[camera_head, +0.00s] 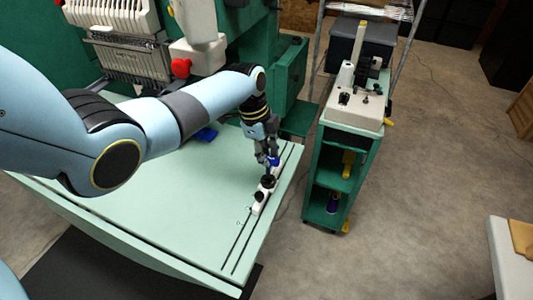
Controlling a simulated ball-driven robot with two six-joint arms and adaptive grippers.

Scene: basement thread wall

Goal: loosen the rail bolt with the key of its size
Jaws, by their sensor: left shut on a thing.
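My left gripper (270,159) is shut on a small blue piece (275,161), which looks like the handle of a key. The gripper points down over the right part of the pale green table, and the key's lower end is hidden or too small to make out. Just below it in the picture is a white rail block (257,208) with dark round knobs or bolt heads (267,182). I cannot tell whether the key touches a bolt. My right gripper is not in view.
The table (170,205) has two dark slots along its right side. A blue item (206,134) lies farther back, partly behind my arm. A green cart (343,150) with a white machine on top stands to the right across a gap. A green machine stands behind.

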